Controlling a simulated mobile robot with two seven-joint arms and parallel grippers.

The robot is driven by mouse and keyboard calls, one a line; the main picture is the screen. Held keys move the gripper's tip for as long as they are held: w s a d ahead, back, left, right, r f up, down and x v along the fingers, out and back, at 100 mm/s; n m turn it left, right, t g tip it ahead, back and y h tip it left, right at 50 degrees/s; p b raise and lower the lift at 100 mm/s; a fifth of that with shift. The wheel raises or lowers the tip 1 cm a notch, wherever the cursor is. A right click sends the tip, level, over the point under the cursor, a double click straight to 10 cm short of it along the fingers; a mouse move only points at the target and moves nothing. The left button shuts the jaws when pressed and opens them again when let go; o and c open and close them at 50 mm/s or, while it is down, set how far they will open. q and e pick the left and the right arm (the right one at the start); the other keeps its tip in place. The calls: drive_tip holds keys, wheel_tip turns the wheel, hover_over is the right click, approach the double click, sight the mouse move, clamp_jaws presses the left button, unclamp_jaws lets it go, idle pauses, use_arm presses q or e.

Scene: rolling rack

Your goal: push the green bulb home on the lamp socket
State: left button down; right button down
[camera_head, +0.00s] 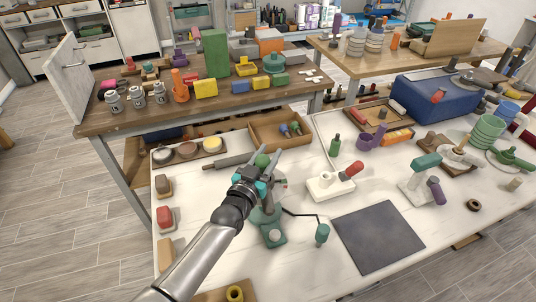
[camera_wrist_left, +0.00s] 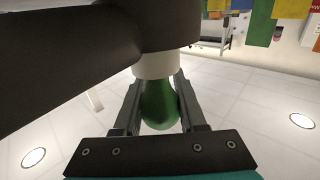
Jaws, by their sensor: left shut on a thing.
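My left gripper (camera_head: 266,164) comes in from the left and is over the white table. It is shut on a green bulb (camera_head: 262,160), whose round part also shows between the two fingers in the left wrist view (camera_wrist_left: 160,106). A white collar (camera_wrist_left: 155,66) sits at the bulb's narrow end, against a large dark body (camera_wrist_left: 168,28). I cannot tell whether that body is the lamp socket or how deep the bulb sits in it. A teal-green stand (camera_head: 272,237) is just below the gripper, partly hidden by it. My right gripper is not in view.
A white block with a red-tipped handle (camera_head: 334,183) stands to the right. A dark grey mat (camera_head: 378,237) lies at the front right. An open wooden tray (camera_head: 281,131) with small bulb-like pieces is behind the gripper. A teal cylinder (camera_head: 322,234) ends a thin black rod.

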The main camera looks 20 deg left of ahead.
use_arm(q)
drive_tip(key=shift+f, duration=0.1)
drive_tip(key=shift+c, duration=2)
unclamp_jaws()
drive_tip(key=s+a+p, duration=0.1)
drive_tip(key=s+a, duration=0.1)
drive_tip(key=s, duration=1.3)
drive_tip(key=shift+a, duration=0.2)
